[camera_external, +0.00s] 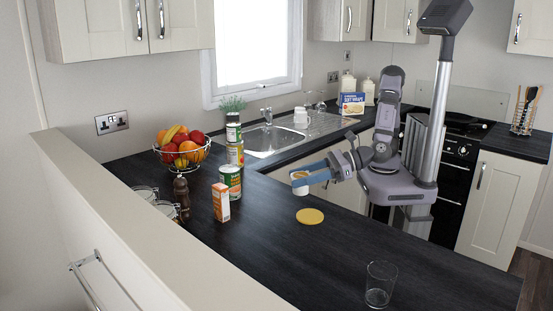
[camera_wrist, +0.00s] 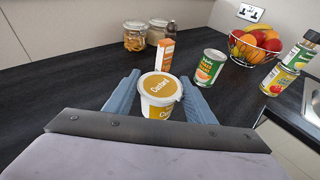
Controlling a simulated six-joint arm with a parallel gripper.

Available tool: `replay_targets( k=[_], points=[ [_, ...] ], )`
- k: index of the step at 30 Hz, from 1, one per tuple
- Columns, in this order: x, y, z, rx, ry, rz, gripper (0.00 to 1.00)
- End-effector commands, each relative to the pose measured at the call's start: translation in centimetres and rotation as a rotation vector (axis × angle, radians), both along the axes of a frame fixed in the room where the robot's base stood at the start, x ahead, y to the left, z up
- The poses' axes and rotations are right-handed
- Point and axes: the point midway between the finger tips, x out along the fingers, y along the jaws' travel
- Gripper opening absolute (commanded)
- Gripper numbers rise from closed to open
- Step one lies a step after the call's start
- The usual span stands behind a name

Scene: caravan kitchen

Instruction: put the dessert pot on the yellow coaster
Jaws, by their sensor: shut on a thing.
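The dessert pot (camera_wrist: 160,90) is a small white tub with a yellow-brown lid marked "Custard". My gripper (camera_wrist: 160,88) has its blue fingers on both sides of the pot and is shut on it. In the external view my gripper (camera_external: 299,180) holds the pot (camera_external: 299,188) upright above the dark worktop, behind the coaster. The yellow coaster (camera_external: 310,216) is a flat round disc lying bare on the worktop, in front of and slightly right of the pot. The coaster does not show in the wrist view.
An orange carton (camera_external: 221,202) and stacked cans (camera_external: 230,181) stand left of the coaster. A clear glass (camera_external: 380,284) stands at the front right. The worktop around the coaster is clear.

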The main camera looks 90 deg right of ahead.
Motion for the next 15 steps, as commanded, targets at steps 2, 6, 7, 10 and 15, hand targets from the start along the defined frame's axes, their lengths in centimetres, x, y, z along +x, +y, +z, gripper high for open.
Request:
replay_targets(
  k=[2, 6, 7, 10, 15],
  points=[
    [-1.6, 1.7, 0.1, -0.001, 0.000, 0.033, 0.39],
    [-3.4, 3.1, -0.1, 0.001, -0.001, 0.046, 0.39],
    [-3.7, 3.3, -0.1, 0.002, -0.001, 0.039, 0.39],
    [-3.7, 2.5, -0.2, 0.006, -0.005, -0.018, 0.39],
    [-3.5, 0.8, 0.6, 0.010, -0.006, -0.112, 0.39]
  ],
)
